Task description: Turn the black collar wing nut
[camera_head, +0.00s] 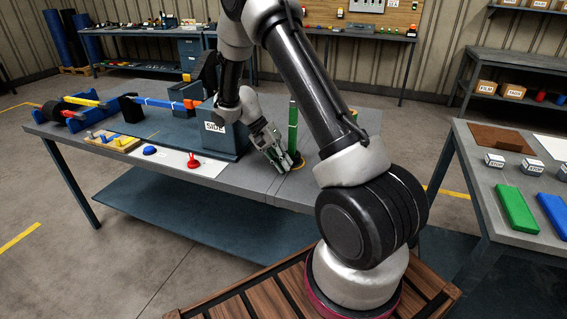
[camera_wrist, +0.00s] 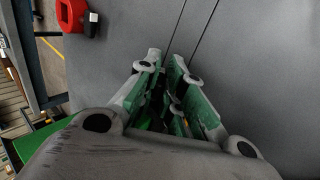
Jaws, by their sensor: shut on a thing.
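My gripper (camera_head: 284,164) reaches down to the table beside the foot of an upright green post (camera_head: 293,128). A dark round part (camera_head: 298,161) with a yellow ring sits at that foot, and I take it to be the black collar. The wing nut itself is mostly hidden by my fingers. In the wrist view, my gripper (camera_wrist: 176,76) has its green-padded fingers close together, with only a narrow dark gap between them. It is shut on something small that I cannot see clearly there.
A blue-grey block labelled SIDE (camera_head: 215,140) stands just left of my gripper. A red knob (camera_head: 193,161) and a blue knob (camera_head: 150,150) sit on a white panel further left. The table (camera_head: 240,187) is bare in front. Another table (camera_head: 492,223) stands at right.

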